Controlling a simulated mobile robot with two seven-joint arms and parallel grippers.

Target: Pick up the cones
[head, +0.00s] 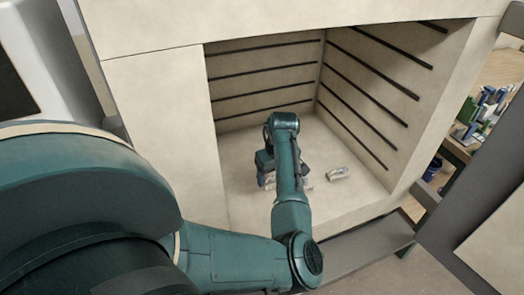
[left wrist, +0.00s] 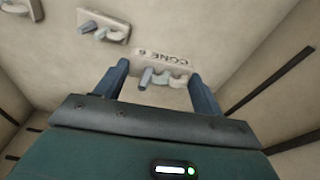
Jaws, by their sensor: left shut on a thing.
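My left gripper (head: 267,170) reaches down to the floor of the open kiln chamber. In the left wrist view its two fingers (left wrist: 160,70) stand on either side of a small pale cone set (left wrist: 164,56) marked "CONE 6", which reads upside down, with short grey and pale cones. The gripper is shut on this set. A second cone set (head: 338,174) lies on the chamber floor to the right of the gripper in the head view. In the left wrist view two other sets show, one (left wrist: 100,27) at upper left and one (left wrist: 18,8) cut by the corner. My right gripper is out of view.
The kiln chamber (head: 240,203) has pale walls with dark horizontal grooves (head: 262,69) and an open front. A grey ledge (head: 372,243) runs below its front edge. A cluttered workbench (head: 458,148) and a blue bucket (head: 432,169) stand at right.

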